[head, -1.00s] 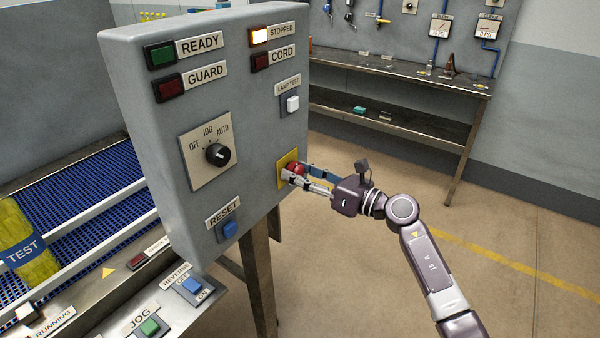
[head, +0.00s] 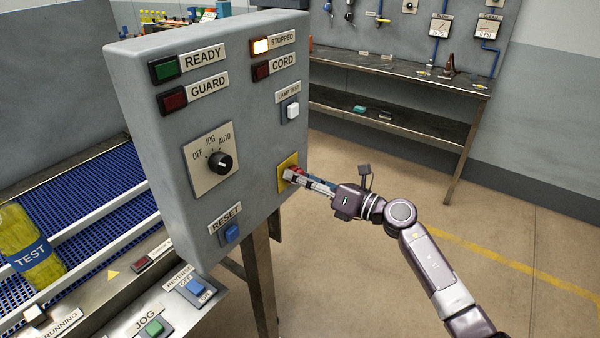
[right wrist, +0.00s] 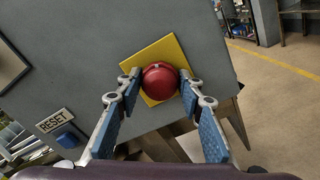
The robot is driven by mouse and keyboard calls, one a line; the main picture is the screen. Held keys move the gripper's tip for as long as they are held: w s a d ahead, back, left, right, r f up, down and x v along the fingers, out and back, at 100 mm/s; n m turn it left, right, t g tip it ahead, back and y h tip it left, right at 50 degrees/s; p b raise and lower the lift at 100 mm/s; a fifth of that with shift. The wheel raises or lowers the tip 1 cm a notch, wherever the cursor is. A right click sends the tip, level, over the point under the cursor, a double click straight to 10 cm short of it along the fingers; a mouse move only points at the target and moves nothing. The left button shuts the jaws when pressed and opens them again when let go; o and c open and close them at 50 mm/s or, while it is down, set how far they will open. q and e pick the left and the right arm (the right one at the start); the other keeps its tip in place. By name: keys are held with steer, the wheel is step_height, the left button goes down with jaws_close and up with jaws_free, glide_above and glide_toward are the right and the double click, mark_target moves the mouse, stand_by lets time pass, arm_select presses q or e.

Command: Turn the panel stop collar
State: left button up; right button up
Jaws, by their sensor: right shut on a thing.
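The grey control panel (head: 250,112) stands upright on legs in the head view. Its red stop collar (right wrist: 160,81) is a round knob on a yellow plate (right wrist: 140,57), at the panel's lower right. My right gripper (head: 293,175) reaches it from the right and is shut on it. In the right wrist view, the right gripper's (right wrist: 160,82) fingertips touch the collar's two sides, and the plate looks tilted. In the head view the fingers hide most of the collar. My left gripper is not in view.
The STOPPED lamp (head: 260,46) is lit; the READY lamp (head: 163,69) looks dark. A selector knob (head: 220,163) and blue RESET button (head: 232,233) are on the panel. A blue conveyor (head: 95,200) lies left, a workbench (head: 400,125) behind. Floor to the right is clear.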

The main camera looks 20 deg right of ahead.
steer(key=shift+m+p, duration=0.8)
steer(key=shift+m, duration=0.8)
steer(key=o, duration=1.2)
steer(key=v, duration=1.2)
steer(key=shift+w, duration=0.1)
